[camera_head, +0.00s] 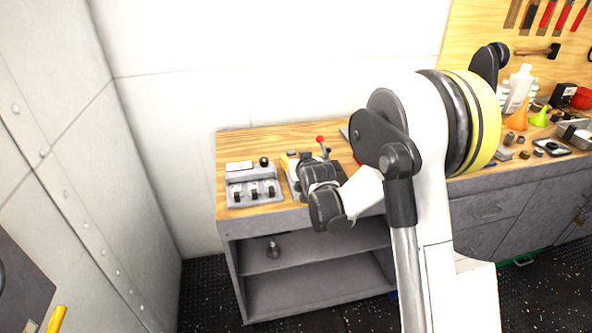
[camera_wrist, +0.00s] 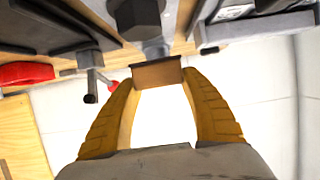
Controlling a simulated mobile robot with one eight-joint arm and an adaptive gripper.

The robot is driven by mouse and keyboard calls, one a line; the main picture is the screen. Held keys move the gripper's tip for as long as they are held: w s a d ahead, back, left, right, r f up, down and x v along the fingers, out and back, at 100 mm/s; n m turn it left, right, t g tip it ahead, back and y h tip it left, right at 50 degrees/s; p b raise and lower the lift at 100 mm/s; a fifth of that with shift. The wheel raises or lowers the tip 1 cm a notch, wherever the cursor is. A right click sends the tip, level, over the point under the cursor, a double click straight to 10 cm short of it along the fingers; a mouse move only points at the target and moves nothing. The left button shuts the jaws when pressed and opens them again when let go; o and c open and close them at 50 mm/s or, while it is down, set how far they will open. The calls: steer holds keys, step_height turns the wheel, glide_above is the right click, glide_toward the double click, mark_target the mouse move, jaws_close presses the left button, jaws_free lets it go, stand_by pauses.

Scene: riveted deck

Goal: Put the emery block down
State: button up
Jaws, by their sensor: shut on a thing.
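The emery block, a small brown block (camera_wrist: 158,72), is held between the two yellow fingertips of my gripper (camera_wrist: 158,80) in the wrist view. My gripper is shut on it. A grey bolt-like part shows just beyond the block; I cannot tell whether they touch. In the head view my dark wrist hangs over the left part of the wooden bench top (camera_head: 262,140) and hides most of the gripper; the block cannot be made out there.
A grey switch box (camera_head: 252,188) stands at the bench's left front. A lever with a red knob (camera_head: 320,139) rises close to my wrist; it also shows in the wrist view (camera_wrist: 92,92). Bottles (camera_head: 519,88), funnels and small parts crowd the right. Bare wood lies behind the switch box.

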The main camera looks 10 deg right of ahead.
steer(key=shift+f+b, duration=0.6)
steer(key=shift+f, duration=0.9)
steer(key=shift+f, duration=0.15)
steer(key=o, duration=1.2)
steer(key=shift+c, duration=0.2)
